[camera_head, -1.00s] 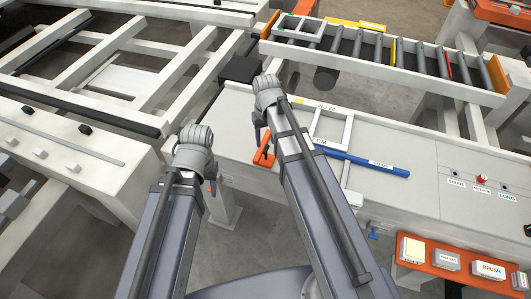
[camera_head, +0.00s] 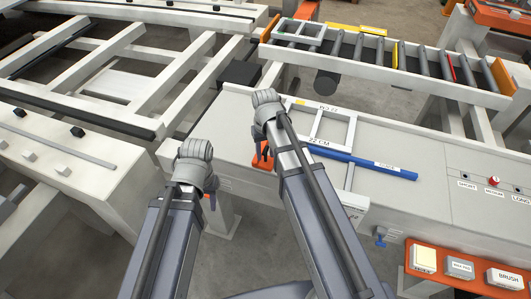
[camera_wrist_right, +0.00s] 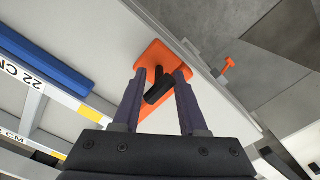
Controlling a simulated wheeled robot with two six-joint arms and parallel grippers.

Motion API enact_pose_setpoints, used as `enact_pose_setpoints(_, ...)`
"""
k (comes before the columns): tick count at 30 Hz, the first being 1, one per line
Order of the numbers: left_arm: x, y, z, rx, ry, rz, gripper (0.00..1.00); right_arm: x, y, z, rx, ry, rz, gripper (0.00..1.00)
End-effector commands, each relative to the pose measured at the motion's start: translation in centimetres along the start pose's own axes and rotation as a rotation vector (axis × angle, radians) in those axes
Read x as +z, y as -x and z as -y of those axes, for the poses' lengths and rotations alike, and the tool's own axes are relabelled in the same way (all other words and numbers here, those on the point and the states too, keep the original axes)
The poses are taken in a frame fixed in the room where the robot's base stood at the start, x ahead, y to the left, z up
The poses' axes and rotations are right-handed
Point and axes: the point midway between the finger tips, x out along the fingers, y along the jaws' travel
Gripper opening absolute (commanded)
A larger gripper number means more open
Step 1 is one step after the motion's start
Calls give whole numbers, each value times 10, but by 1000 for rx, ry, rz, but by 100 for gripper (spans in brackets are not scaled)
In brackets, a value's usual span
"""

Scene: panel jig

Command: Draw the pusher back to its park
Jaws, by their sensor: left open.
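An orange plate (camera_head: 262,159) with a black handle lies at the near left edge of the pale bench; I take it for the pusher, though no label on it shows. In the right wrist view the black handle (camera_wrist_right: 159,88) stands between the fingers of my right gripper (camera_wrist_right: 161,78). The fingers are apart, with orange showing beside the handle. In the head view my right gripper (camera_head: 265,150) hangs over the plate, partly hidden by its arm. My left gripper (camera_head: 208,200) is open and empty, left of the bench.
A blue bar (camera_head: 360,161) and a white frame marked 22 CM (camera_head: 348,130) lie on the bench right of the plate. A small orange knob (camera_wrist_right: 228,66) shows beside the bench edge. A roller conveyor (camera_head: 400,72) stands behind. An orange shelf (camera_head: 427,289) holds labelled blocks.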

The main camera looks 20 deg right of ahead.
Motion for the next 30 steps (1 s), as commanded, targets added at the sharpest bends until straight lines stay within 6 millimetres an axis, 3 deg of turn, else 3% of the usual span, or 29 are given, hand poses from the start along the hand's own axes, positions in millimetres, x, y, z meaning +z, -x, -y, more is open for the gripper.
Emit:
enact_pose_setpoints(1,0,0,0,0,0,0,50,0,0,0,0,0,0,35)
enact_pose_setpoints(11,0,0,0,0,0,0,50,0,0,0,0,1,0,0)
enact_pose_setpoints(30,0,0,0,0,0,0,50,0,0,0,0,2,0,0)
